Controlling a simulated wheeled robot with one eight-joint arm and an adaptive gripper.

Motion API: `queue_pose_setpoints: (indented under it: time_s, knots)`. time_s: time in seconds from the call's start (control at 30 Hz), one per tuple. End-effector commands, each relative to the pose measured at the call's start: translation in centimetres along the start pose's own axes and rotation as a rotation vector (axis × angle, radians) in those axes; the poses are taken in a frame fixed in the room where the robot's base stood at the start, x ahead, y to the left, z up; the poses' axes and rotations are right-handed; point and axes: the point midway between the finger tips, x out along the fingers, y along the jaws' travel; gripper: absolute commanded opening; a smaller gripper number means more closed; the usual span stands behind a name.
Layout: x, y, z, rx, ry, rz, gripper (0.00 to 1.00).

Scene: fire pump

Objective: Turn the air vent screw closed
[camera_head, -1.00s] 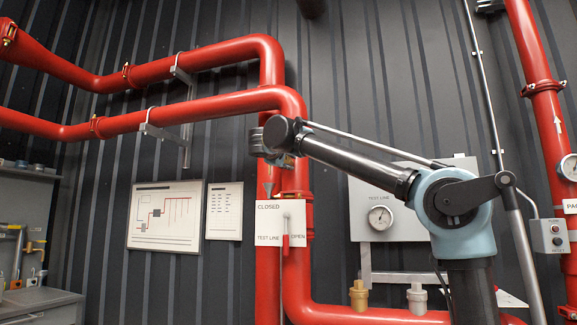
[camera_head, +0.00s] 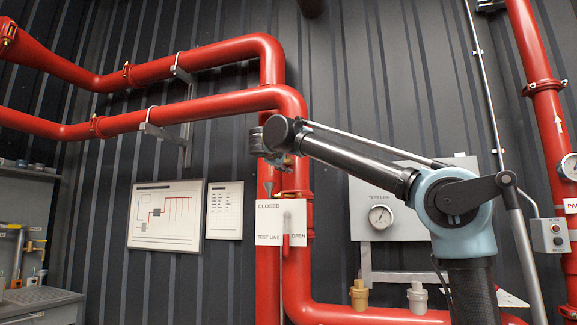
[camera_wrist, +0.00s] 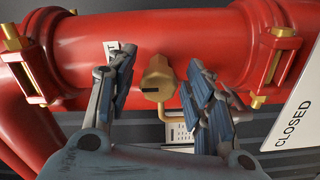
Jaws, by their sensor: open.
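The brass air vent (camera_wrist: 157,78) sticks out from the red pipe in the middle of the wrist view. Its round face has a dark slot (camera_wrist: 151,90), and a bent brass tube runs down from its right side. My gripper (camera_wrist: 158,72) is open, with one finger left of the vent and one right of it. Gaps show on both sides, so the fingers look apart from it; the depth is hard to tell. In the head view my gripper (camera_head: 282,162) is small and partly hidden in front of the upright red pipe.
Flanged red pipe (camera_wrist: 190,35) with brass bolts lies close behind the vent. The white CLOSED/OPEN test line sign (camera_head: 270,225) with a red lever (camera_head: 286,228) sits just below my gripper. A gauge panel (camera_head: 390,190) stands behind my arm.

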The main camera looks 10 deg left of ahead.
Motion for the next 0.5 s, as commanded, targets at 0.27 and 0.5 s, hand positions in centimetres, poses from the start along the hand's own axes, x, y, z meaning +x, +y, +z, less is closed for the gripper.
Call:
queue_pose_setpoints:
  time_s: [0.27, 0.5]
  knots:
    - [-3.5, 0.0, -0.1, 0.0, 0.003, -0.001, 0.47]
    - [-7.8, -0.1, -0.1, 0.0, 0.004, -0.002, 0.47]
